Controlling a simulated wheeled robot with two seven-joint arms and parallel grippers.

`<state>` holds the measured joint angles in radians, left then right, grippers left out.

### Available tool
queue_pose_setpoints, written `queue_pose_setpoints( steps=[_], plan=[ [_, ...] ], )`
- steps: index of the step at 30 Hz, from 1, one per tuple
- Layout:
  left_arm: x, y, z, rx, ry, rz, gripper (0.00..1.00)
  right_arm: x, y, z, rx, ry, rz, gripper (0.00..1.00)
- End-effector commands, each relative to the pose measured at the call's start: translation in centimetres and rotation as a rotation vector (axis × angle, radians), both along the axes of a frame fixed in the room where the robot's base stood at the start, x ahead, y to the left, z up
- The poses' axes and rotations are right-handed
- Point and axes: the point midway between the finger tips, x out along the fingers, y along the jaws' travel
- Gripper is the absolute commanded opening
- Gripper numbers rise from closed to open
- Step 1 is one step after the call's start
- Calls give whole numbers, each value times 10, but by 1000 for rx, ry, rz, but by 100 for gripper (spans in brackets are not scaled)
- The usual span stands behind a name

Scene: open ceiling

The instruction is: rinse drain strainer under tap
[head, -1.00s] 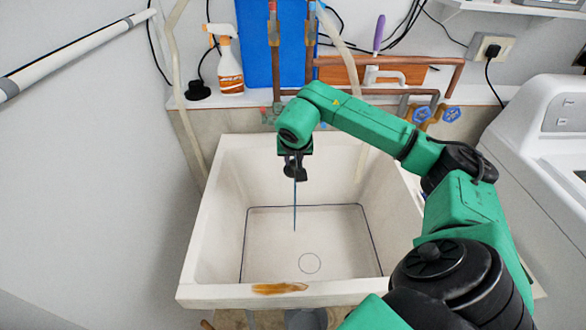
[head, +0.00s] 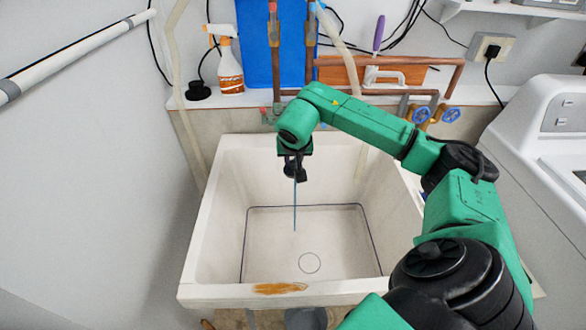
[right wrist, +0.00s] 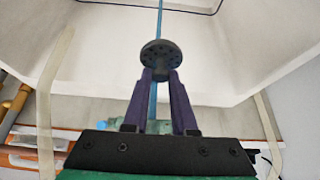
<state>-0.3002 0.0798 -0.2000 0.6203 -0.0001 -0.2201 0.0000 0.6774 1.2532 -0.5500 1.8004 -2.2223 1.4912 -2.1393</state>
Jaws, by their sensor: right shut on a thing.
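The drain strainer (right wrist: 161,57) is a small dark round disc with holes. My right gripper (right wrist: 160,80) is shut on it, with a finger on either side. In the head view the right gripper (head: 295,162) points down over the back of the white sink (head: 215,230). The strainer there (head: 296,174) is small and partly hidden by the gripper. A thin blue stream of water (head: 295,210) runs down at the strainer into the basin. It also shows beyond the disc in the right wrist view (right wrist: 160,15). The tap's spout is hidden behind my arm. My left gripper is out of view.
A spray bottle (head: 229,65) and a black plunger-like object (head: 198,91) stand on the ledge behind the sink. Copper pipes (head: 440,61) and blue valve handles (head: 452,114) lie behind my right arm. A white machine (head: 540,140) stands at right. The basin floor is clear.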

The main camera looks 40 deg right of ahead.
Motion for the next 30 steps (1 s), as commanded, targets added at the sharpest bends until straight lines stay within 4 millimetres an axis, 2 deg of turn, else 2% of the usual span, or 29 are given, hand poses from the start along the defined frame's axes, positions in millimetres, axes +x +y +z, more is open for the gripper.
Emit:
queue_pose_setpoints(
  steps=[24, 30],
  plan=[
    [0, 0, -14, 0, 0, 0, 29, -62, 41, -1, 0, -1, 1, 0],
    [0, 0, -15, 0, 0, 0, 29, -67, 45, 0, 0, 0, 0, 0]
  ],
)
